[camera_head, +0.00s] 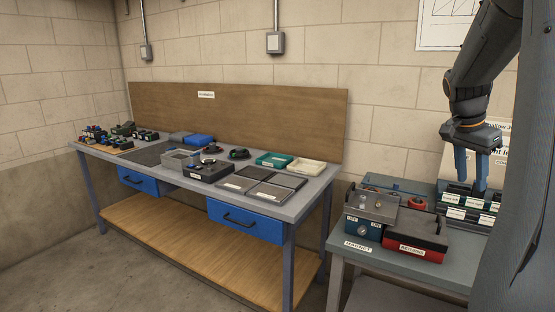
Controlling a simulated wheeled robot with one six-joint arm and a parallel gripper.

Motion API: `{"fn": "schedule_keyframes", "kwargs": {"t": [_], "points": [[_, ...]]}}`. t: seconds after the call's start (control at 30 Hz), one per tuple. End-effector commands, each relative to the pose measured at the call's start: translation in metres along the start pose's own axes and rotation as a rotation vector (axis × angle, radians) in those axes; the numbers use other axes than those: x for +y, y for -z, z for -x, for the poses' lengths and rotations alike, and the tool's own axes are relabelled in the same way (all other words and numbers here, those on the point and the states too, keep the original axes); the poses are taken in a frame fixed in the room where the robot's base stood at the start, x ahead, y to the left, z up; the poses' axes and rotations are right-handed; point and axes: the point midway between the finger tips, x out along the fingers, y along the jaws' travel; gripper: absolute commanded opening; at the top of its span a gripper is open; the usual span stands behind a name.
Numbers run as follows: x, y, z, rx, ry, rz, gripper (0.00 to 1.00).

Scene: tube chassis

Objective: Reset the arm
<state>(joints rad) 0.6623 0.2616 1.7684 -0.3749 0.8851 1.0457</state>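My gripper (470,168) hangs at the right of the view with its two blue fingers pointing down. The fingers are apart with a gap between them, and no object shows in the gap. It is above a dark rack with several white labels (468,206) on the right-hand table. From this angle I cannot tell how far the fingertips are above the rack. My dark arm comes down from the upper right, and its upper part is cut off by the frame.
The grey right-hand table (390,264) carries a blue box with a metal top (368,212) and a red labelled box (415,236). A workbench (305,197) at the left holds trays, boxes and small parts. Bare floor (120,270) shows at the lower left.

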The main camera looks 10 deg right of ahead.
Motion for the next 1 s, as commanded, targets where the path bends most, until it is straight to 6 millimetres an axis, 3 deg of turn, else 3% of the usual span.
{"fn": "schedule_keyframes", "kwargs": {"t": [0.33,0.57,0.67,0.77,0.87,1.0], "points": [[-0.021,-0.065,-0.011,-0.047,0.033,0.169,0.36],[-0.034,-0.138,-0.023,-0.097,0.071,0.36,0.36],[-0.037,-0.184,-0.03,-0.127,0.094,0.482,0.36],[-0.036,-0.246,-0.04,-0.164,0.127,0.646,0.36],[-0.026,-0.316,-0.051,-0.205,0.166,0.836,0.36],[0.002,-0.404,-0.065,-0.253,0.22,1.097,0.36]]}}
